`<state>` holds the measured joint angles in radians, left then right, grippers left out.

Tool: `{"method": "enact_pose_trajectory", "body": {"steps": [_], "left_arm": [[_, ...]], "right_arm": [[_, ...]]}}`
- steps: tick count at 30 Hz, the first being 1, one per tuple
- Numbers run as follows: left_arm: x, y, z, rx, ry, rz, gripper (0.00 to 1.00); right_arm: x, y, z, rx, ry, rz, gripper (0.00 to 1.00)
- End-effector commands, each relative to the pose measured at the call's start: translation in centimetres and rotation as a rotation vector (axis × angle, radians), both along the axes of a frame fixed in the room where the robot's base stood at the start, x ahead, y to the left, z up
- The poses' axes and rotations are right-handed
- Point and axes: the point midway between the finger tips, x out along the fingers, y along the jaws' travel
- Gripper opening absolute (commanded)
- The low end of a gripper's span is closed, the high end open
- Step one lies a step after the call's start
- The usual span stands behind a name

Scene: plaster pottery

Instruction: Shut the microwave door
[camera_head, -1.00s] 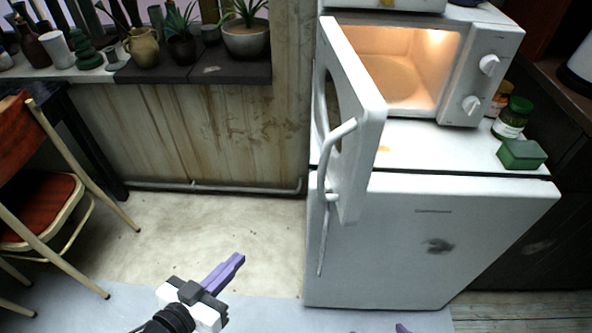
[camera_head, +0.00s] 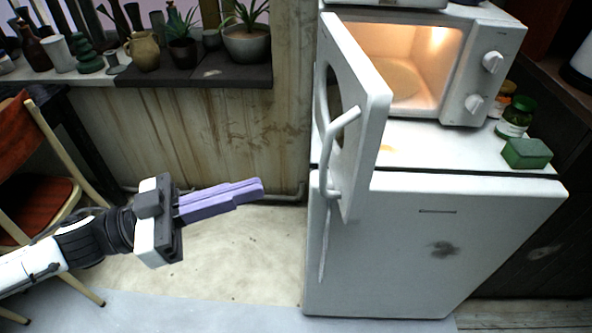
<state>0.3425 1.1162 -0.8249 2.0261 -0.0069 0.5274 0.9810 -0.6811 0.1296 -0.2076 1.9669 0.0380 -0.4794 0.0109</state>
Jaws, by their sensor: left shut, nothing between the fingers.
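The white microwave (camera_head: 475,75) stands on top of a white fridge, its lit inside showing. Its door (camera_head: 371,110) stands wide open, swung out toward me on its left side, with a curved white handle (camera_head: 328,150) on the door's left face. My left gripper (camera_head: 260,188) has purple fingers, shut and empty. It is left of the door and apart from it, at about the height of the handle's lower end in the picture. My right gripper is not in view.
The fridge (camera_head: 430,245) fills the space below the microwave. Jars (camera_head: 515,117) and a green box (camera_head: 526,153) stand right of the microwave. A chair (camera_head: 40,170) is at the left. Potted plants (camera_head: 245,42) line the sill behind.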

Motion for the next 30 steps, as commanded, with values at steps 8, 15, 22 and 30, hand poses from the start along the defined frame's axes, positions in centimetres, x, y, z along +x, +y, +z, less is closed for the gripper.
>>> {"method": "enact_pose_trajectory", "body": {"steps": [8, 15, 22, 30], "left_arm": [[2.1, -5.4, 1.0, -0.002, -0.002, 0.000, 0.00], [3.0, -7.6, 1.0, 0.001, 0.001, 0.002, 0.00], [3.1, -7.9, 1.0, 0.002, 0.001, 0.003, 0.00], [3.0, -8.1, 1.0, 0.000, 0.001, 0.005, 0.00]], "right_arm": [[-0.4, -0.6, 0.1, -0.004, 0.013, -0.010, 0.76], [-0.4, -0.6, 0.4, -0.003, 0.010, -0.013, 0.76], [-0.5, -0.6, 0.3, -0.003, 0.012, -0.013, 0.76], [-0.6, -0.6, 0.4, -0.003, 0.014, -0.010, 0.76]]}}
